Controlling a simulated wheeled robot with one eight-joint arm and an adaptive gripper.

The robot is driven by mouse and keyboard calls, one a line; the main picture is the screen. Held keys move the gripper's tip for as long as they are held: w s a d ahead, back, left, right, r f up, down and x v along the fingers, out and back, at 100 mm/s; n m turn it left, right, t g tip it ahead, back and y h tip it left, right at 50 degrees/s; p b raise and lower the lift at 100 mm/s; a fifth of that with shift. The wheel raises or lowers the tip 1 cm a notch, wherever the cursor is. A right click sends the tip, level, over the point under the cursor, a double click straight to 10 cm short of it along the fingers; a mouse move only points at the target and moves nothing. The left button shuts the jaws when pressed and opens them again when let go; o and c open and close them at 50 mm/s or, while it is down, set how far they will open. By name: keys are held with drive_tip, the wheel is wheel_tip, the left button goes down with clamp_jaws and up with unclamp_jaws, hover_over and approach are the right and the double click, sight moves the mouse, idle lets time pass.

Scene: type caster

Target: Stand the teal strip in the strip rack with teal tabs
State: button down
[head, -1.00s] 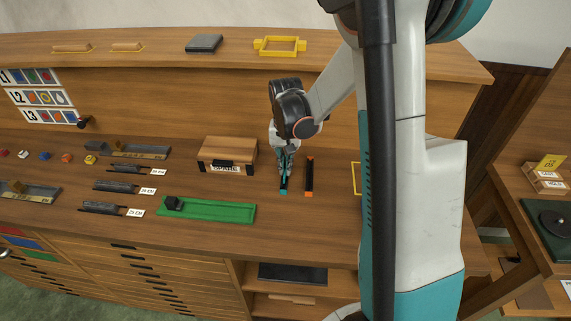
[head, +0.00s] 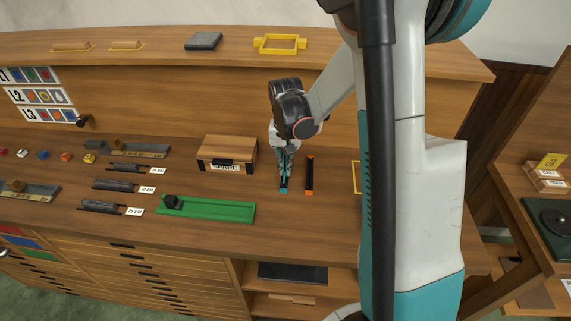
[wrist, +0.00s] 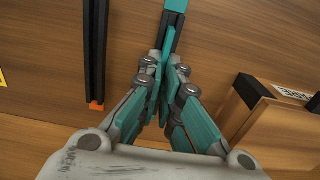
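The dark strip rack with teal tabs (head: 284,190) lies on the bench, and its near tab shows in front of my gripper. In the wrist view the same rack (wrist: 173,19) runs up to the top edge. The teal strip (wrist: 167,42) shows as a narrow teal piece in line with the rack, running down between my fingers. My gripper (wrist: 168,75) has its fingertips close together on the strip, right over the rack. It points down in the head view (head: 285,168). The fingers hide the strip's other end and the rack's far part, so I cannot tell how deep the strip sits.
A matching dark rack with orange tabs (head: 309,176) lies close by on the right. A wooden box labelled SPARE (head: 227,152) stands to the left. A green tray (head: 215,210) lies at front left. A yellow outline (head: 356,177) is on the bench near my arm.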

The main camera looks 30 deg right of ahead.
drive_tip(key=shift+f, duration=0.1)
drive_tip(key=c, duration=1.7)
unclamp_jaws()
drive_tip(key=shift+r+p, duration=1.55)
drive_tip(key=shift+r, duration=1)
drive_tip(key=shift+s+a+r, duration=0.1)
drive_tip(key=shift+a+r, duration=0.05)
drive_tip(key=shift+r, duration=0.2)
drive_tip(key=s+a+r+n+t+b, duration=0.1)
drive_tip(key=s+a+r+n+t, duration=0.15)
drive_tip(key=r, duration=0.25)
drive_tip(key=s+a+r+n+t, duration=0.1)
drive_tip(key=s+a+r, duration=0.2)
drive_tip(key=s+r, duration=0.15)
drive_tip(key=s+a+r+n+t, duration=0.1)
drive_tip(key=s, duration=0.3)
drive_tip(key=s+a+r+n+t+b, duration=0.1)
drive_tip(key=s+a+r, duration=0.1)
drive_tip(key=s, duration=0.1)
drive_tip(key=s+a+r+n+t, duration=0.1)
drive_tip(key=s+a, duration=0.1)
drive_tip(key=s, duration=0.2)
drive_tip(key=shift+s+a+r+t, duration=0.15)
drive_tip(key=shift+s+r+t, duration=0.1)
drive_tip(key=shift+s+t, duration=0.1)
